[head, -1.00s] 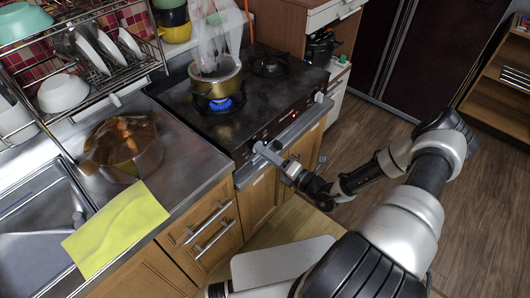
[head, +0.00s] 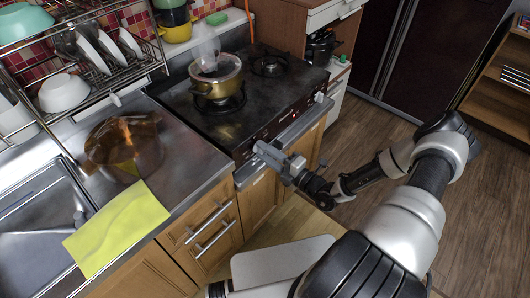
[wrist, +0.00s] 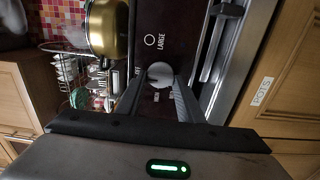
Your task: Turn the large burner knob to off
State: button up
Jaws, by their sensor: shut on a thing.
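In the head view my gripper (head: 258,148) reaches the stove's front panel and hides the knob. The gold pot (head: 217,78) stands on the front-left burner (head: 222,103). No flame shows under the pot. The pot also shows in the wrist view (wrist: 106,28).
A metal handle bar (head: 298,122) runs along the stove front, close to my gripper. Another knob (head: 319,97) is at the panel's right end.

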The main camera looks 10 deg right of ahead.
jog(key=o, duration=1)
jog(key=shift+o, duration=0.2)
jog(key=shift+s+d, duration=0.1)
jog(key=v, duration=1.7)
